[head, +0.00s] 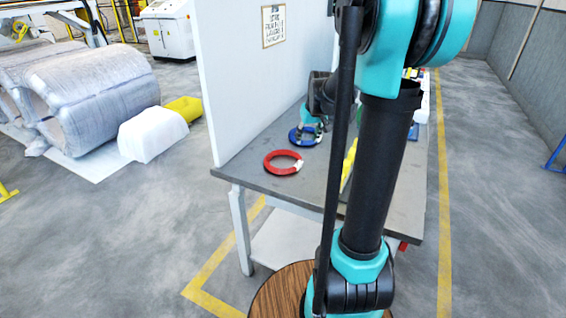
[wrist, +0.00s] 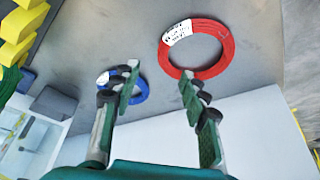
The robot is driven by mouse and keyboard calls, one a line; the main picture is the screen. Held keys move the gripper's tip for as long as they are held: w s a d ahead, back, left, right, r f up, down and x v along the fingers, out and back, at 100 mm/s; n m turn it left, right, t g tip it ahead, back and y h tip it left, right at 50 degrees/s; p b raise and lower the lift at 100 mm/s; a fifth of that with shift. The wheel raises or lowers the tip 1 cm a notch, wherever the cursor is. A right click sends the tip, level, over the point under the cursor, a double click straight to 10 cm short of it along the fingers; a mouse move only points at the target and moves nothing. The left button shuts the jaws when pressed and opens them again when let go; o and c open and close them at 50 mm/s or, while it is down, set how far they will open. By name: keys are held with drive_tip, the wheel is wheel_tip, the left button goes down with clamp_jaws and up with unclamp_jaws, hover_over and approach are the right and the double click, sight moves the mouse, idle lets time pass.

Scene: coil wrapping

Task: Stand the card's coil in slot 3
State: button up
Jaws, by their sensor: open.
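A red coil (head: 269,165) with a white label lies flat on the grey table. It also shows in the wrist view (wrist: 226,62), beyond my right finger and apart from it. A blue coil (head: 293,138) with a white label lies farther back; in the wrist view the blue coil (wrist: 143,95) is partly hidden behind my left finger. My gripper (wrist: 158,84) is open and empty above the table; in the head view it is over the blue coil. The card (head: 273,26) hangs on the white panel, its writing too small to read. No numbered slot can be made out.
Yellow blocks (wrist: 18,32) stand at one table side; in the head view a yellow edge (head: 348,165) shows beside my arm, which hides much of the table (head: 310,183). The white panel (head: 240,80) walls the table's left side. Table around the red coil is clear.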

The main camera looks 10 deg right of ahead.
hover_over(299, 157)
drive_tip(key=s+d, duration=0.1)
drive_tip(key=s, duration=0.2)
wheel_tip(299, 157, down, 7)
drive_tip(key=shift+f, duration=0.1)
drive_tip(key=shift+a+x, duration=0.15)
drive_tip(key=shift+x, duration=1.15)
drive_tip(key=shift+a+x, duration=0.15)
drive_tip(key=shift+x, duration=1.15)
drive_tip(key=shift+w, duration=0.1)
clamp_jaws()
